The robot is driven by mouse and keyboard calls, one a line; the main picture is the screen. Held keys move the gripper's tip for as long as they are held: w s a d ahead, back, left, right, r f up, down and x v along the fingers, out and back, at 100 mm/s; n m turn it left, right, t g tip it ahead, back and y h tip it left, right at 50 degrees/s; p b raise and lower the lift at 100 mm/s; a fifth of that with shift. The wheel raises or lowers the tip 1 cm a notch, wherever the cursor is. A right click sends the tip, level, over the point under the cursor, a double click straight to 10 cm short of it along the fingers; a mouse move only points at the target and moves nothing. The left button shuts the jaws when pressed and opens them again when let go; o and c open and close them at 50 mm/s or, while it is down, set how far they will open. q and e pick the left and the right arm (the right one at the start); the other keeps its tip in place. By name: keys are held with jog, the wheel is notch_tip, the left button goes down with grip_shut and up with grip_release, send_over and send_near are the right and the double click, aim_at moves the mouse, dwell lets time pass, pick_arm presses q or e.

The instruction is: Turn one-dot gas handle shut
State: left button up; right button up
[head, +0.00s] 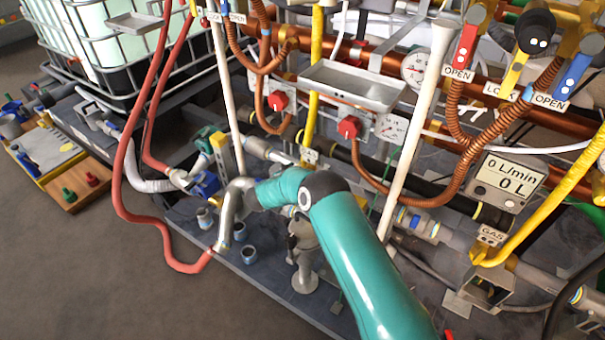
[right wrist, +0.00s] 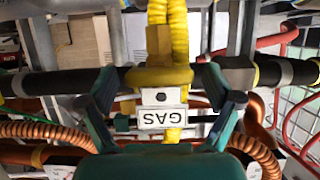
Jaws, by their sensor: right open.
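A yellow gas handle (right wrist: 158,76) sits at the middle of the right wrist view, with a white GAS label and a one-dot plate (right wrist: 160,97) on it, upside down in the picture. My right gripper (right wrist: 167,76) is open, with one finger on each side of the handle; gaps show between fingers and handle, and I cannot tell of any touch. In the head view a small white label (head: 310,155) shows at the foot of a yellow pipe (head: 316,50), just above my teal right arm, which hides the gripper there. My left gripper is not in view.
A second GAS label (head: 491,235) and yellow pipe stand at the right, beside a flow meter (head: 508,182). Red knobs (head: 348,127), gauges and copper hoses crowd the rack. A dark pipe (right wrist: 45,84) runs across behind the handle. Bare floor (head: 90,270) lies at the lower left.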

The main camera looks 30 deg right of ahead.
jog(key=v, duration=1.2)
jog(key=shift+w, duration=0.1)
